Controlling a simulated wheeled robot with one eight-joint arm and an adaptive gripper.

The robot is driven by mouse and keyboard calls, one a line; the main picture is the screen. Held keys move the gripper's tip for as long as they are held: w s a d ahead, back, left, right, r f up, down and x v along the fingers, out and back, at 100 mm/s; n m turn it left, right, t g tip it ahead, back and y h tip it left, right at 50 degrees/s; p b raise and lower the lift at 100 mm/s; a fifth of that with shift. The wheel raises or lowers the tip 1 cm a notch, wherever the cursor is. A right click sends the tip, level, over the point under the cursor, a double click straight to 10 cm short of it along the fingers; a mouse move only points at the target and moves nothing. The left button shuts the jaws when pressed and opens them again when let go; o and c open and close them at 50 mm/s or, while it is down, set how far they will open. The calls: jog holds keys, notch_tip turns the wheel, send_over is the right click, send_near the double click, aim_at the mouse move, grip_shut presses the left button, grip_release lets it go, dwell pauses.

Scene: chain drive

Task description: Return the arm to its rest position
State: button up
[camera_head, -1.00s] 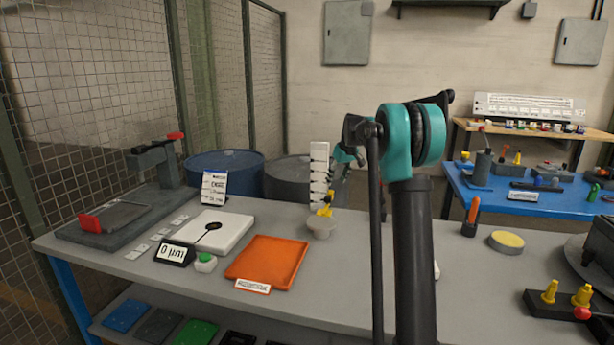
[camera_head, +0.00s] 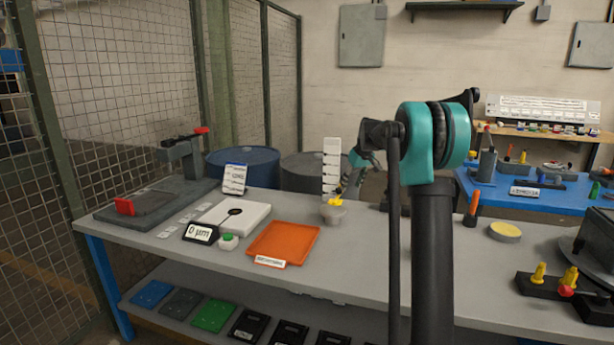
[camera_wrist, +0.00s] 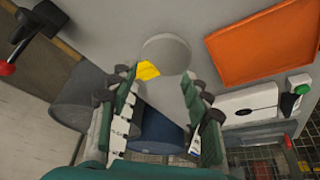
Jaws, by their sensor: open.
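My arm (camera_head: 433,230) rises on the right in the head view, its teal joint (camera_head: 421,140) bent over. My gripper (camera_head: 356,172) hangs to the left of that joint, over the far part of the grey workbench (camera_head: 370,250). In the wrist view my gripper (camera_wrist: 158,76) has its two fingers spread apart with nothing held. A yellow piece (camera_wrist: 147,71) and a pale round cup (camera_wrist: 166,52) show beyond the fingertips. In the head view the yellow piece (camera_head: 335,202) sits at the cup (camera_head: 334,214), below my gripper. Contact with a finger cannot be told.
An orange tray (camera_head: 284,243), a white plate (camera_head: 232,216) and a grey stand (camera_head: 180,160) lie left on the bench. A white striped upright (camera_head: 331,165) stands behind the cup. A yellow-topped disc (camera_head: 505,231) and yellow pegs (camera_head: 540,272) lie right.

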jog(key=s+f+m, duration=0.1)
jog(key=s+f, duration=0.5)
jog(key=s, duration=1)
jog(key=s+d+f+m+h, duration=0.1)
jog(key=s+f, duration=0.5)
jog(key=s, duration=1.1)
jog(key=s+f+m+h, duration=0.1)
jog(key=s+f+m, duration=0.2)
jog(key=s+f, duration=0.4)
jog(key=s, duration=0.9)
jog(key=shift+s+d, duration=0.3)
jog(key=shift+s, duration=0.05)
